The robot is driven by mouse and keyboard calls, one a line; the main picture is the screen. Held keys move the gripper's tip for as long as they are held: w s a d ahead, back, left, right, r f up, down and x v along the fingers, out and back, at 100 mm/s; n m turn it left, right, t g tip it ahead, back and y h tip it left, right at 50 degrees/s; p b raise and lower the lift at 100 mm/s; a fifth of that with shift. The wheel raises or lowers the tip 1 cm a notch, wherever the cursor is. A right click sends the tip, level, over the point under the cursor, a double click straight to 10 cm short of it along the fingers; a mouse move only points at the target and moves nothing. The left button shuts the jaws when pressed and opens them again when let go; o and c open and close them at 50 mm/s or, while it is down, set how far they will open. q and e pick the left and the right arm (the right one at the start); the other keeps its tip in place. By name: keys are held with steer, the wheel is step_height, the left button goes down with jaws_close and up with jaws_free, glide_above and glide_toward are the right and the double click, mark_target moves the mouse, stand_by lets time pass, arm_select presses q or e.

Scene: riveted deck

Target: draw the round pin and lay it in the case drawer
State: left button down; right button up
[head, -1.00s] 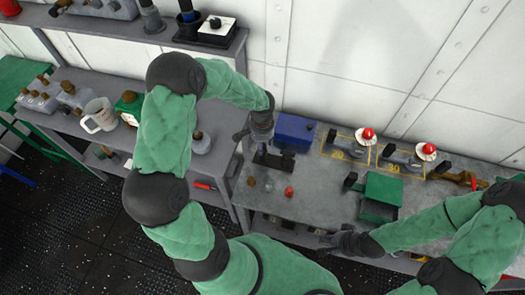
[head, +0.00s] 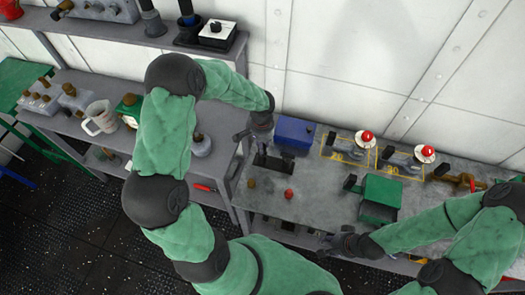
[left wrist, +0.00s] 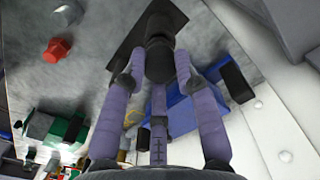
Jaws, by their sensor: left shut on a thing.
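My left gripper (head: 262,140) reaches down at the dark bracket (head: 273,162) on the grey bench. In the left wrist view its purple fingers (left wrist: 157,75) are shut on a dark round pin (left wrist: 159,62). The dark plate of the bracket (left wrist: 122,38) lies behind the pin; whether the pin still sits in it I cannot tell. A green case (head: 381,190) stands on the bench to the right, its darker green lower front (head: 376,212) facing me; I cannot tell how far its drawer is open. My right gripper (head: 347,243) is at the bench's front edge, its fingers unclear.
A blue box (head: 295,133) stands right beside the left gripper. A red knob (head: 288,194) and a brown knob (head: 251,183) are in front of the bracket. Bare bench lies between bracket and green case.

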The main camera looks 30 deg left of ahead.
arm_select(q)
steer(key=shift+r+p, duration=2.25)
steer(key=shift+r, duration=1.3)
